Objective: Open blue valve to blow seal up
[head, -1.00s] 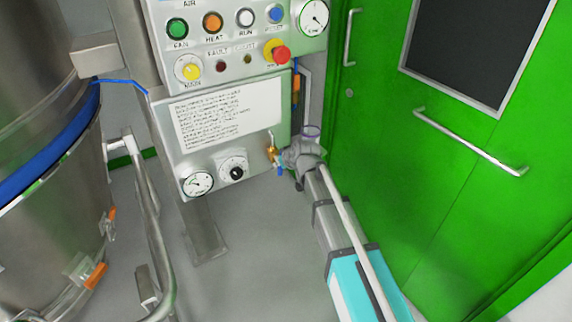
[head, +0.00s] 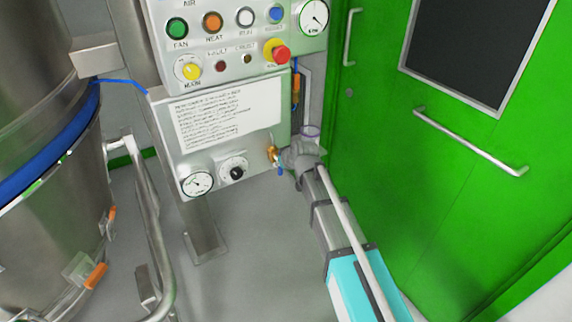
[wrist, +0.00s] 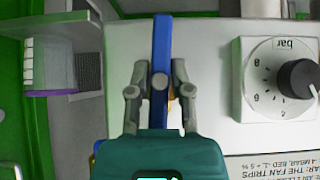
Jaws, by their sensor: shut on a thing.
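The blue valve has a brass body (head: 272,153) on the right edge of the control panel, with a blue handle (head: 280,168) beside it. My gripper (head: 290,157) is at the valve, coming from the lower right. In the wrist view, the long blue handle (wrist: 161,45) runs up between the two grey fingers of my gripper (wrist: 160,78), which are shut on it. A little brass shows behind the right finger; most of the valve body is hidden. The blue seal (head: 40,160) is a band around the steel vessel (head: 55,225) at left.
The panel carries a gauge (head: 196,184) and a black-knobbed dial (head: 233,170); the dial (wrist: 285,80) is also right of my gripper in the wrist view. A green door (head: 440,200) stands close on the right. A steel rail (head: 150,225) stands before the vessel.

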